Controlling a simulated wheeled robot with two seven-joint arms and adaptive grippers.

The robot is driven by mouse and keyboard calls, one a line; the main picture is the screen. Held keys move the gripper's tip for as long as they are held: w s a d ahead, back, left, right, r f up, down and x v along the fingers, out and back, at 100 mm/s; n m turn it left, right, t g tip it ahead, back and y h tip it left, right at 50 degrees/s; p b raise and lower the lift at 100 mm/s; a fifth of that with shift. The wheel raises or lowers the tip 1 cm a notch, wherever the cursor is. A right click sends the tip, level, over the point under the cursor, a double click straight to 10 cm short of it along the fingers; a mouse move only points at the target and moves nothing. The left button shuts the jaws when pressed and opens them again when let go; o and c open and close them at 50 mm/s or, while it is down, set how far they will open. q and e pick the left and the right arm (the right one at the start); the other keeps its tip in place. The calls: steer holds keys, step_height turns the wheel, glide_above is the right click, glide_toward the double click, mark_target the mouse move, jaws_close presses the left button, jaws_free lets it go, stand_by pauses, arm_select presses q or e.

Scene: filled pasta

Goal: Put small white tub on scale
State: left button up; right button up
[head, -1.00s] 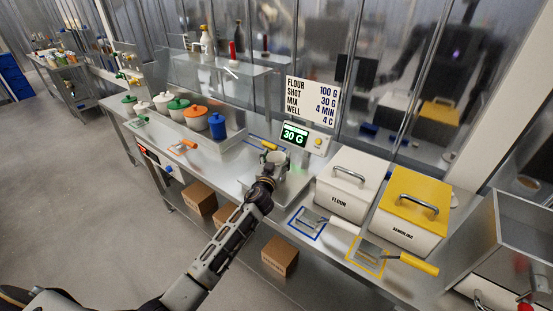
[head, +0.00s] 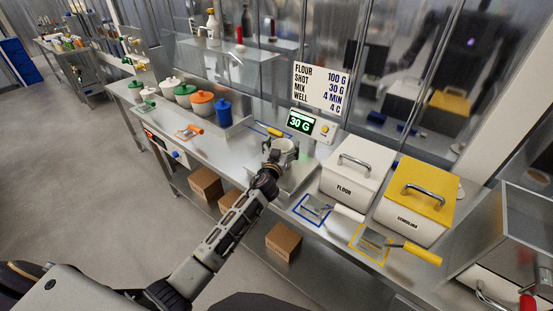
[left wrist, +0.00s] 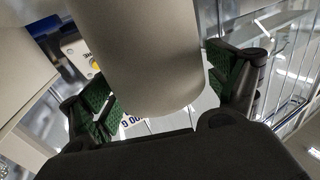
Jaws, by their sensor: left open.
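The small white tub (head: 288,146) appears to stand on the plate of the scale (head: 297,179); its underside is hidden by my arm. The scale's display (head: 299,123) reads 30 G in green. My left gripper (head: 273,160) is at the tub, reaching in from the front. In the left wrist view the tub (left wrist: 150,55) is a large pale cylinder between the green finger pads of my left gripper (left wrist: 160,90). The fingers are open, one each side, with a visible gap on the right; contact on the left is hard to tell. My right gripper is out of view.
A white flour bin (head: 352,168) and a yellow-lidded semolina bin (head: 414,200) stand right of the scale. Scoops lie in blue (head: 314,208) and yellow (head: 370,242) outlines in front. Several lidded pots, including a blue one (head: 222,112), stand to the left.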

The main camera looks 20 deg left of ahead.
arm_select(q)
steer(key=shift+s+d+b, duration=0.15)
steer(key=shift+s+b, duration=0.3)
steer(key=shift+s, duration=2.15)
steer(key=shift+s+d+b, duration=0.1)
steer(key=shift+s+b, duration=0.3)
steer(key=shift+s, duration=2.2)
steer(key=shift+s+r, duration=0.1)
steer(key=shift+s, duration=0.7)
